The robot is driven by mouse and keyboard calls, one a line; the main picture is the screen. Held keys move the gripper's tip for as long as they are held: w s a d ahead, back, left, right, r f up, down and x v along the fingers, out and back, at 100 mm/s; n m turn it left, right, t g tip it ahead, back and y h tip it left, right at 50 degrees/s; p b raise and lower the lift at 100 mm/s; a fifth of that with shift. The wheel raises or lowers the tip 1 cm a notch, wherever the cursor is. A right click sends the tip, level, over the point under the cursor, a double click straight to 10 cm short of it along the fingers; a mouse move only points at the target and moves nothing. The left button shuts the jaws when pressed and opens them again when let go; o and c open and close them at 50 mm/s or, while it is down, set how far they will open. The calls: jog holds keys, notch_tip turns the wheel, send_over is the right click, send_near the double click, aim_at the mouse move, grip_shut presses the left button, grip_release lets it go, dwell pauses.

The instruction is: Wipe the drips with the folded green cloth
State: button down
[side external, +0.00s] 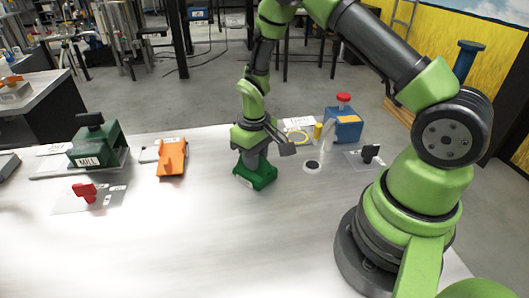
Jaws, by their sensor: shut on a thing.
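The folded green cloth (258,178) is at the middle of the white table, below my gripper (256,158). My gripper points down and is shut on the cloth. Its fingertips are partly hidden against the cloth. I cannot tell whether the cloth's underside touches the table. I can make out no clear drips on the table in this view.
A black knob (370,153) stands farther right. The front table is clear.

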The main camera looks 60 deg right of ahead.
jog(key=shift+w+a, duration=0.35)
jog(key=shift+a, duration=0.05)
jog(key=shift+s+d, duration=1.4)
jog(key=shift+d, duration=0.05)
notch_tip(320, 180, up, 8)
jog(key=shift+w+a, duration=0.1)
